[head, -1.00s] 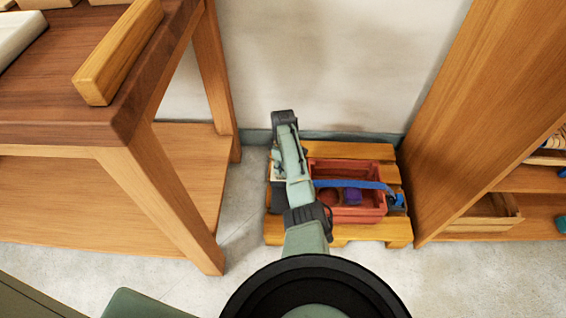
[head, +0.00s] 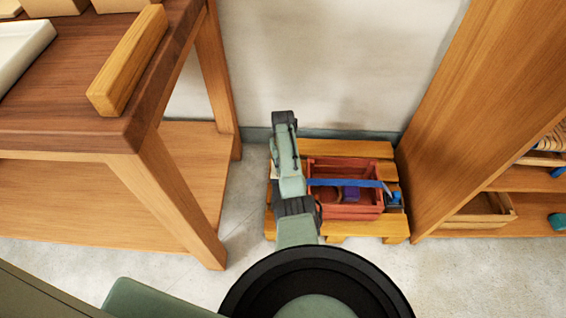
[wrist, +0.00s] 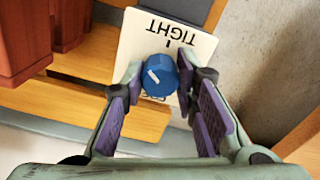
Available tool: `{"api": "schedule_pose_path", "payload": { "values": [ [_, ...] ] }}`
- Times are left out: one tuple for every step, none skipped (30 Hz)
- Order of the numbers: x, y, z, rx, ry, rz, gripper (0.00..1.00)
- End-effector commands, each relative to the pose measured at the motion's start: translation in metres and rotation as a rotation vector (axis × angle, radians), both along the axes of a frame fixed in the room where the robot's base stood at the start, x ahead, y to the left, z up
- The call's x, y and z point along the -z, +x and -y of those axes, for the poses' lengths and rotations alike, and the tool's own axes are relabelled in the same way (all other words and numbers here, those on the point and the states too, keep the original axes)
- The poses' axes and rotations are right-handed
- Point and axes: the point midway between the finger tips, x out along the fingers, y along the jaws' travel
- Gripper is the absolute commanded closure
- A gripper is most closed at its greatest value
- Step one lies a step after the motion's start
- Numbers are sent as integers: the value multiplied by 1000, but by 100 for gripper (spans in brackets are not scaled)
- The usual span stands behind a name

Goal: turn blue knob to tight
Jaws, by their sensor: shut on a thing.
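The blue knob (wrist: 160,76) sits on a white plate (wrist: 140,40) in the wrist view. The word TIGHT is printed upside down at the plate's top, with a short tick below it. A second label by the knob's lower edge is mostly hidden. The white pointer line on the knob slants toward the upper left, while the tick by TIGHT lies to the upper right. My gripper (wrist: 161,80) is shut on the knob, one fingertip on each side. In the head view my arm hides the knob.
A red crate (head: 358,211) stands on a wooden pallet (head: 350,149) right of my arm, with a blue bar across it. A wooden shelf unit (head: 460,110) rises on the right. A workbench (head: 60,125) stands on the left, its leg near my arm.

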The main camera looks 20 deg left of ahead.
Motion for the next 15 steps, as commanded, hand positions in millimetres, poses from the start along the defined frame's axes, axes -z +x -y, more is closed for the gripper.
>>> {"api": "schedule_pose_path", "payload": {
  "values": [
    [0, -1, 0, 45, -2, -5, 100],
    [0, -1, 1, 74, -2, -5, 100],
    [0, -1, 1, 112, -3, -4, 100],
    [0, -1, 1, 141, -3, -4, 100],
    [0, -1, 1, 169, -3, -4, 100],
    [0, -1, 0, 207, -1, -4, 100],
    [0, -1, 0, 235, -1, -4, 100],
    [0, -1, 0, 263, -2, -3, 100],
    [0, -1, 0, 301, -2, -3, 100],
    [0, -1, 0, 330, -2, -3, 100],
    [0, -1, 0, 358, -3, -4, 100],
    [0, -1, 0, 396, -3, -4, 100],
    [0, -2, 0, 424, -3, -4, 100],
    [0, -2, 0, 453, -3, -4, 100],
    [0, -2, 0, 490, -3, -5, 100]
  ]
}}
